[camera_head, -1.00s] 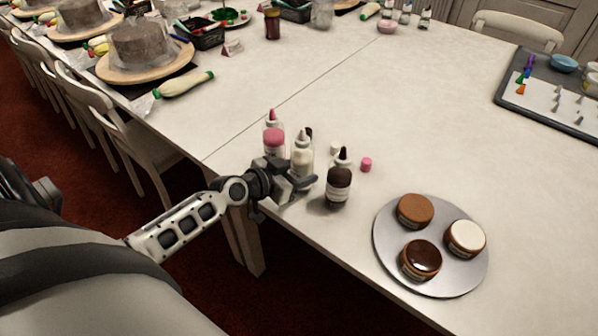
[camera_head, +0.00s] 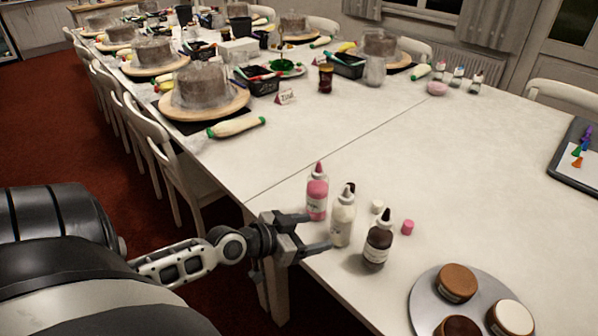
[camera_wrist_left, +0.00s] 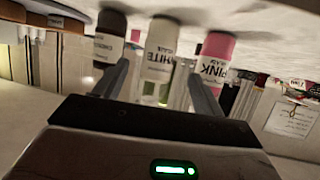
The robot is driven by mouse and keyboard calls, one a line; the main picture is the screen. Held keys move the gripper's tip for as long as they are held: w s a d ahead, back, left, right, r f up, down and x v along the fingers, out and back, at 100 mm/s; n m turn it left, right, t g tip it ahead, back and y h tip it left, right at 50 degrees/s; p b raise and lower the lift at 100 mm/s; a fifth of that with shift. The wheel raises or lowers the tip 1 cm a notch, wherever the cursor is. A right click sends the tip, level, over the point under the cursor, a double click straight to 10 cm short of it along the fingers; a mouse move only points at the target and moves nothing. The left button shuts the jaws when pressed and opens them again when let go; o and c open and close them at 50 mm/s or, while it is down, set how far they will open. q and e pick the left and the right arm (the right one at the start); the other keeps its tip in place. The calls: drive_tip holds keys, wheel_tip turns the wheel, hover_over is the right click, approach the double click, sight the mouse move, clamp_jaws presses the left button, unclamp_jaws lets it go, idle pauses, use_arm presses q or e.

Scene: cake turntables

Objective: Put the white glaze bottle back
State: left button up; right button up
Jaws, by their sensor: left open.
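The white glaze bottle (camera_head: 342,222) stands upright on the table near its front edge, between the pink bottle (camera_head: 317,197) and the dark brown bottle (camera_head: 377,246). My left gripper (camera_head: 319,232) is open and empty, just left of the white bottle, with its fingers pointing at it. In the left wrist view, which looks upside down, the white bottle (camera_wrist_left: 160,62) shows between and beyond the spread fingers (camera_wrist_left: 163,82). The pink bottle (camera_wrist_left: 214,62) and the brown bottle (camera_wrist_left: 109,40) flank it. My right gripper is out of view.
A loose white cap (camera_head: 377,206) and a pink cap (camera_head: 407,227) lie behind the bottles. A round metal tray (camera_head: 427,300) with small jars is at the lower right. A chair (camera_head: 175,165) stands by the table's left edge. The table middle is clear.

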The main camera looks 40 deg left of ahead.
use_arm(q)
drive_tip(key=shift+v, duration=1.75)
drive_tip(key=s+d+f+m+g, duration=0.1)
drive_tip(key=s+d+f+g, duration=0.1)
drive_tip(key=s+d+g, duration=0.3)
drive_tip(key=s+d+f+m, duration=0.1)
drive_tip(key=s+d+f, duration=0.1)
drive_tip(key=d, duration=0.5)
drive_tip(key=s+r+n+g+y, duration=0.2)
drive_tip(key=s+n+g+y, duration=0.15)
drive_tip(key=s, duration=0.35)
drive_tip(key=w+d+f+t+h, duration=0.2)
drive_tip(key=w+d+f+t, duration=0.3)
drive_tip(key=w+d+f, duration=0.1)
drive_tip(key=shift+f+m+t+h, duration=0.35)
drive_tip(key=shift+f+m, duration=0.1)
drive_tip(key=shift+f, duration=0.35)
